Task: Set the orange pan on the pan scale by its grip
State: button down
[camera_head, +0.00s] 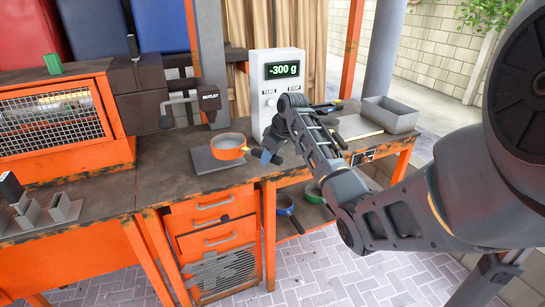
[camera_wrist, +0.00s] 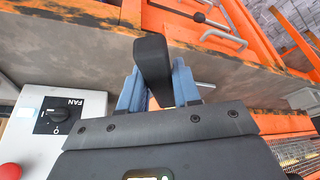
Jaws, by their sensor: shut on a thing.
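The orange pan (camera_head: 229,147), with a grey inside, is over the dark square plate (camera_head: 204,165) on the workbench. It looks level, but I cannot tell whether it rests on the plate or hovers just above it. My gripper (camera_head: 263,154) is at the right of the pan, shut on its grip. The white box (camera_head: 277,95) behind has a display reading -300 g.
An outlet box (camera_head: 209,100) stands behind the plate. A grey tray (camera_head: 390,115) is at the bench's right. An orange mesh-fronted cabinet (camera_head: 60,120) and small grey holders (camera_head: 62,208) are at left. A FAN knob (camera_wrist: 61,115) and red button (camera_wrist: 10,171) show close to my gripper.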

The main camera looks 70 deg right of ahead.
aim_at(251, 153)
jog(key=shift+w+d+f+b, duration=0.15)
jog(key=shift+w+d+b, duration=0.1)
jog(key=shift+w, duration=0.5)
jog(key=shift+w+d+f+b, duration=0.15)
jog(key=shift+w+d, duration=0.1)
jog(key=shift+w, duration=0.45)
jog(key=w+b, duration=0.1)
jog(key=w+d+f+b, duration=0.1)
jog(key=w+b, duration=0.2)
jog(key=b, duration=0.1)
jog(key=shift+w+d+f, duration=0.15)
jog(key=shift+w+d, duration=0.15)
jog(key=shift+s+f+b, duration=0.1)
jog(key=shift+f+b, duration=0.25)
jog(key=shift+f, duration=0.75)
jog(key=c, duration=0.7)
grip_release()
jog(key=shift+f, duration=0.1)
jog(key=v, duration=0.8)
